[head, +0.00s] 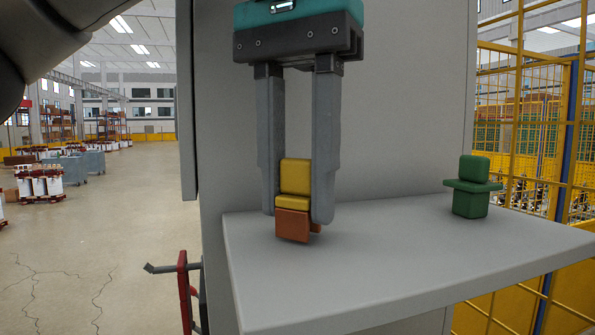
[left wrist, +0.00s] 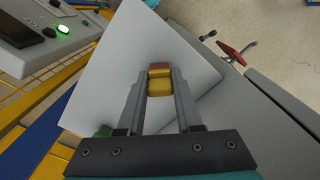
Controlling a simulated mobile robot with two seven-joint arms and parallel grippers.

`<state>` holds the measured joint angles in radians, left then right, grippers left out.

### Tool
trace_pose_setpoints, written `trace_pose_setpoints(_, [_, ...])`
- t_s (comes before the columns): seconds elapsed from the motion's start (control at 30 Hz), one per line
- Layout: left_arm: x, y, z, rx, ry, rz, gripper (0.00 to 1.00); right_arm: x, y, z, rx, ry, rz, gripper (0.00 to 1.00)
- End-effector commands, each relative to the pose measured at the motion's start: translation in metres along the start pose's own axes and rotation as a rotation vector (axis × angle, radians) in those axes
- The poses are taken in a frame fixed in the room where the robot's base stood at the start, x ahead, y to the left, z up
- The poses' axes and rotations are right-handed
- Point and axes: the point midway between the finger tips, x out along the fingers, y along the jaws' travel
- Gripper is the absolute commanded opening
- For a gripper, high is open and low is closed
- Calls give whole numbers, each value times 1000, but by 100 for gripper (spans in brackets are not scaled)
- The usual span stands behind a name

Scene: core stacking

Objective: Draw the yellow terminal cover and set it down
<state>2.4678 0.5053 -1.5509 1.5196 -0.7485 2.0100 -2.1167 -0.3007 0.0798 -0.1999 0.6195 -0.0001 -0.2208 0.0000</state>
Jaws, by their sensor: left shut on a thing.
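My left gripper (head: 294,215) comes down from above over a grey shelf (head: 400,262), fingers pointing down. It is shut on the yellow terminal cover (head: 295,178), which sits between the two fingers. An orange-brown piece (head: 292,224) is directly under the yellow cover, at and below the fingertips. I cannot tell whether this piece touches the shelf. In the left wrist view, the yellow cover (left wrist: 159,86) shows between the fingers, with the orange-brown piece (left wrist: 159,66) at its far end. My right gripper is not in view.
A green block-shaped piece (head: 472,187) stands on the shelf to the right, apart from the gripper. A grey panel (head: 400,120) rises behind the shelf. Yellow mesh fencing (head: 535,130) is beyond the right side.

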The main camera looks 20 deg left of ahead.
Motion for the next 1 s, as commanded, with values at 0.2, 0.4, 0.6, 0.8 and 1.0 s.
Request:
trace_pose_setpoints(0.2, [3,0,0,0,1,0,40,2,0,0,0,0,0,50])
trace_pose_setpoints(0.4, [3,0,0,0,0,0,62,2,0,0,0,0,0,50])
trace_pose_setpoints(0.6, [3,0,0,0,0,0,69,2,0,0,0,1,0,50])
trace_pose_setpoints(0.8, [0,0,0,-1,0,-1,69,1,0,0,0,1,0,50])
trace_pose_setpoints(1.0, [-20,0,0,-3,4,-1,69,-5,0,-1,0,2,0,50])
